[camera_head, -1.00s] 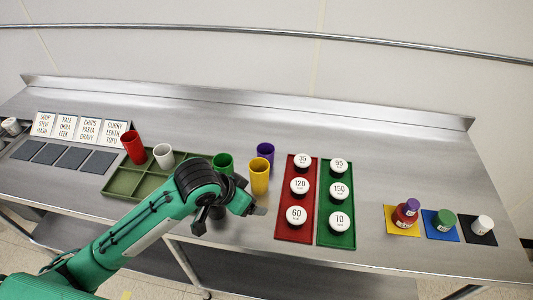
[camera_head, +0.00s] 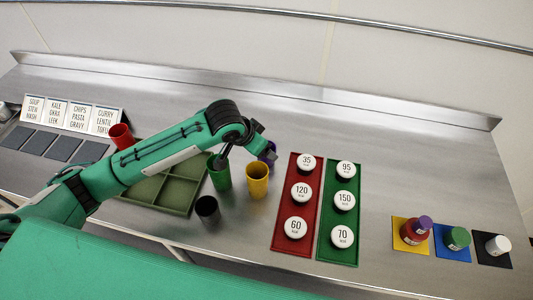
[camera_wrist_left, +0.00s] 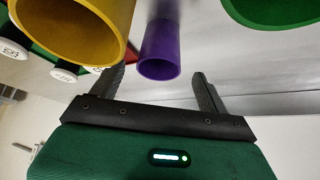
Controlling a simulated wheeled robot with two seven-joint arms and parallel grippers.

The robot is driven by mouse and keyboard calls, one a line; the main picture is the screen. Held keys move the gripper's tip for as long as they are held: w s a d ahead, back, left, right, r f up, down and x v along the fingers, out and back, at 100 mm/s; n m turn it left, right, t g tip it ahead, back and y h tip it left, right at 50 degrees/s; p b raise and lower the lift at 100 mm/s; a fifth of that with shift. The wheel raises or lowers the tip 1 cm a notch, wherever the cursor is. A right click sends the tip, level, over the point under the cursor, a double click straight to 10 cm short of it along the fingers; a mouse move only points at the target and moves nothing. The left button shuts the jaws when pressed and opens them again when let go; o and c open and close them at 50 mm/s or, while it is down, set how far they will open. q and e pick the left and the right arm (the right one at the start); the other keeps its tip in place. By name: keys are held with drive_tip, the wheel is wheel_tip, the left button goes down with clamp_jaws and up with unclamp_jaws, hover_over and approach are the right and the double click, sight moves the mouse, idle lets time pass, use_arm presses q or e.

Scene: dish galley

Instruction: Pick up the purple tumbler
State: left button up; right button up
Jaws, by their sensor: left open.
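The purple tumbler (camera_head: 270,157) stands on the steel counter behind the yellow tumbler, partly hidden by my left gripper (camera_head: 262,141) in the head view. In the left wrist view the purple tumbler (camera_wrist_left: 160,50) shows between the lines of the two fingers of my open left gripper (camera_wrist_left: 160,72). The fingers look apart from it, with space on both sides. I cannot tell whether the fingertips reach alongside it. My right gripper is not in view.
The yellow tumbler (camera_head: 257,182) and green tumbler (camera_head: 219,174) stand close in front. A black tumbler (camera_head: 207,210) is nearer the edge. A red tray (camera_head: 282,222) and a green tray (camera_head: 328,236) with round labelled pieces lie to the right. A red tumbler (camera_head: 121,135) stands left.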

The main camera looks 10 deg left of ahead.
use_arm(q)
drive_tip(key=shift+w+d+f, duration=0.1)
drive_tip(key=shift+w+f, duration=0.15)
drive_tip(key=shift+f, duration=0.15)
drive_tip(key=shift+w+d+f+p, duration=0.15)
drive_tip(key=shift+f+p, duration=0.15)
drive_tip(key=shift+f, duration=0.05)
drive_tip(key=p+x, duration=0.1)
drive_tip(key=x, duration=0.2)
drive_tip(key=shift+w+d+f, duration=0.15)
drive_tip(key=shift+f, duration=0.05)
drive_tip(key=shift+w+d+f, duration=0.1)
drive_tip(key=shift+f, duration=0.4)
drive_tip(key=c, duration=1.1)
drive_tip(key=shift+o, duration=0.2)
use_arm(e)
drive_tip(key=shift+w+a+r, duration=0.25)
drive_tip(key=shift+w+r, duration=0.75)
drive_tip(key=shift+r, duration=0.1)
use_arm(q)
drive_tip(key=shift+r, duration=0.1)
